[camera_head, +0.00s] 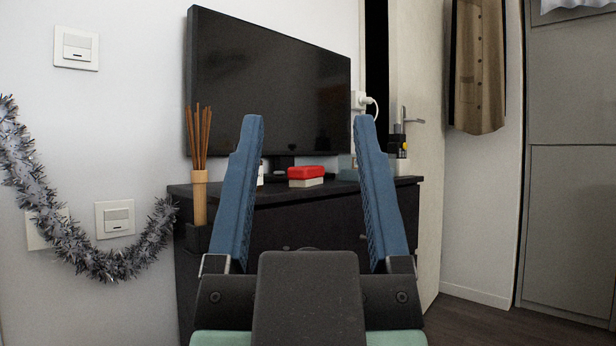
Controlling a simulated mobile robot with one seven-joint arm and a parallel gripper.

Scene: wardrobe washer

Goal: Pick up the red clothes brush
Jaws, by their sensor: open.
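A red clothes brush (306,173) with a pale lower part lies on top of the black dresser (280,192), near its front edge and in front of the television. My gripper (308,122) is in the foreground with its two blue fingers wide apart and nothing between them. In the picture the brush shows between the fingers, farther back than they are. I see no contact between the gripper and the brush.
A television (270,85) stands behind the brush. A holder with brown sticks (199,185) is at left, and a dark bottle (398,145) is at right. Silver tinsel (95,260) hangs on the left wall. A door (425,130) stands at right.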

